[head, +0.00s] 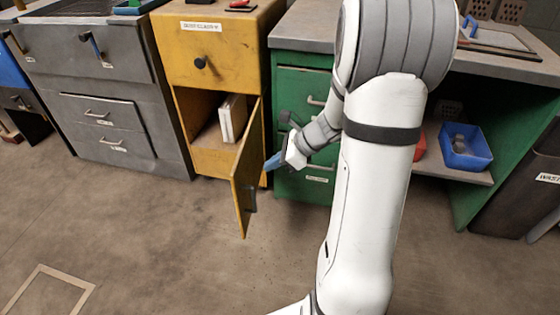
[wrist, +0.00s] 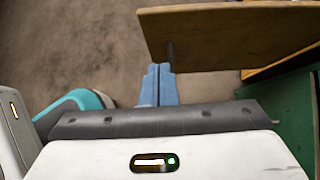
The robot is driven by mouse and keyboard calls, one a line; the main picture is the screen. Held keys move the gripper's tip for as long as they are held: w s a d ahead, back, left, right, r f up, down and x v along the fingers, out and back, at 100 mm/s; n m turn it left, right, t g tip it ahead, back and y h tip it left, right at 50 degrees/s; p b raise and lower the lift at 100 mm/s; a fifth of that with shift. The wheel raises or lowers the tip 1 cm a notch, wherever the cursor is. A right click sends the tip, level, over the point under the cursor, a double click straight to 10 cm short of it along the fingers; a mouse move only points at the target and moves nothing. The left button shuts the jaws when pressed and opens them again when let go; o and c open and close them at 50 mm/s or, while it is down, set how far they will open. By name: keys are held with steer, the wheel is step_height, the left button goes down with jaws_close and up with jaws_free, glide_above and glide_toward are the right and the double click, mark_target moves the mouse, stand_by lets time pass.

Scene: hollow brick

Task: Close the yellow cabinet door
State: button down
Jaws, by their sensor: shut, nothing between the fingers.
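The yellow cabinet (head: 190,62) stands between grey drawers and a green workbench. Its lower door (head: 247,172) is hinged on the right and stands wide open, swung out toward the room. White books or boxes (head: 231,118) stand inside the open compartment. My gripper (head: 272,162) is on the right, outer side of the door, close to it; in the head view I cannot tell if it touches.
The green workbench (head: 300,88) stands close on the right, with a blue bin (head: 465,150) on its shelf. Grey drawers (head: 105,95) stand on the left. The floor (head: 150,235) in front of the door is clear.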

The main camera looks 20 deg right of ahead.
mark_target(237, 176)
steer(key=shift+w+a+f+b, duration=0.5)
steer(key=shift+w+a+f, duration=0.15)
steer(key=shift+a, duration=0.45)
steer(key=shift+w+a+f+b, duration=0.5)
steer(key=shift+w+a+f, duration=0.1)
steer(key=shift+a, duration=0.45)
steer(key=shift+w+a+f+b, duration=0.5)
steer(key=shift+w+a+f, duration=0.15)
steer(key=shift+a, duration=0.45)
